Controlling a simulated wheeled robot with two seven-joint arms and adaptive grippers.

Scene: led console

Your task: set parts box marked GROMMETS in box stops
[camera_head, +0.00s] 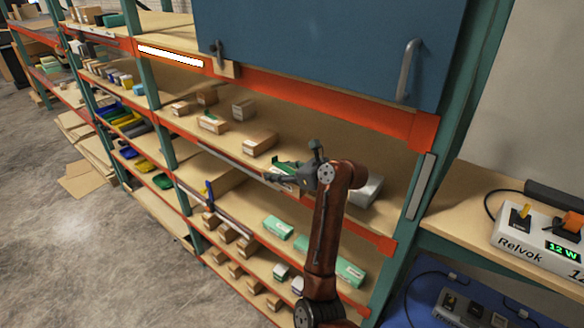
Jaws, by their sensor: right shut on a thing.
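My right gripper (291,172) is at the front of the middle shelf (225,143), its arm rising from the bottom of the view. It is shut on a small box (282,166) with green and pale faces, mostly hidden by the fingers. No lettering can be read on it, so I cannot tell whether it is marked GROMMETS. I cannot make out the box stops; part of the shelf is hidden behind my right arm. My left gripper is not in view.
Several cardboard boxes (260,143) stand on the middle shelf left of the gripper. A grey box (367,190) sits to its right. Green boxes (279,227) lie on the shelf below. A blue panel (330,45) hangs above. A Relvok console (535,238) is on the right bench.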

